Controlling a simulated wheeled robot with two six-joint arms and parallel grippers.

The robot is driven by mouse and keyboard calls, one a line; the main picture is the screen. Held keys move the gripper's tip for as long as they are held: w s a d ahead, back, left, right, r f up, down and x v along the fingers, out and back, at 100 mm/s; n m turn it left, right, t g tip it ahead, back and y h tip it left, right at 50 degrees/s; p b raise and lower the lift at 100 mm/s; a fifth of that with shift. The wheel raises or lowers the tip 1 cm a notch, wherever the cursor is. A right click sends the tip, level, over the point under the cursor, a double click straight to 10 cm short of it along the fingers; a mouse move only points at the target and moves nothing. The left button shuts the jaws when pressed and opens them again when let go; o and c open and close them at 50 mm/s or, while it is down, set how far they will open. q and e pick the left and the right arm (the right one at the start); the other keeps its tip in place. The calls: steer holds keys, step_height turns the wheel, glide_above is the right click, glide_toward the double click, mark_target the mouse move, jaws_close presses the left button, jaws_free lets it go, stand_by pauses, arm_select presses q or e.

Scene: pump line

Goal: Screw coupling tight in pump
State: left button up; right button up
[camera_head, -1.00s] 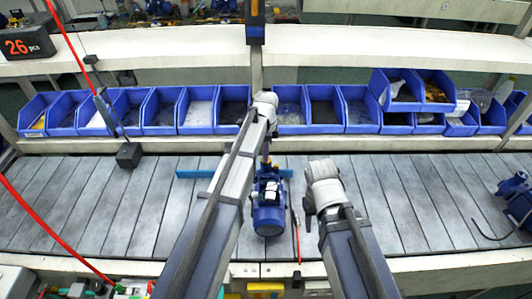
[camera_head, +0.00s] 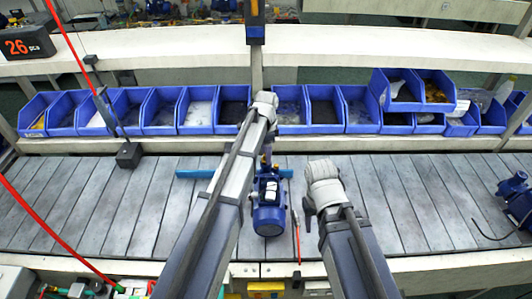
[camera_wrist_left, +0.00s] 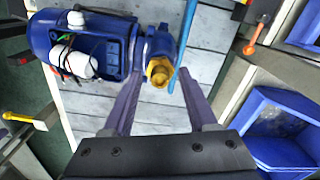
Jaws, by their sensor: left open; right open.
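The blue pump (camera_head: 269,211) lies on the slatted bench in the middle of the head view. It also fills the upper left of the left wrist view (camera_wrist_left: 95,45). The brass coupling (camera_wrist_left: 158,72) sits at the pump's end. My left gripper (camera_wrist_left: 159,78) is open, with one finger on each side of the coupling in that picture. Whether the fingers touch it I cannot tell. In the head view my left arm partly covers that end of the pump. My right gripper (camera_head: 307,211) is held right of the pump, open and mostly hidden by its own wrist.
A blue bar (camera_head: 194,174) lies behind the pump. A red-tipped tool (camera_head: 297,240) lies just right of it. A row of blue bins (camera_head: 200,110) lines the back. Another blue pump (camera_head: 515,198) stands at the far right.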

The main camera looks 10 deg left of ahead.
stand_by(0.3)
arm_select(q)
steer(key=shift+n, duration=1.9)
jaws_close()
steer(key=shift+m, duration=1.8)
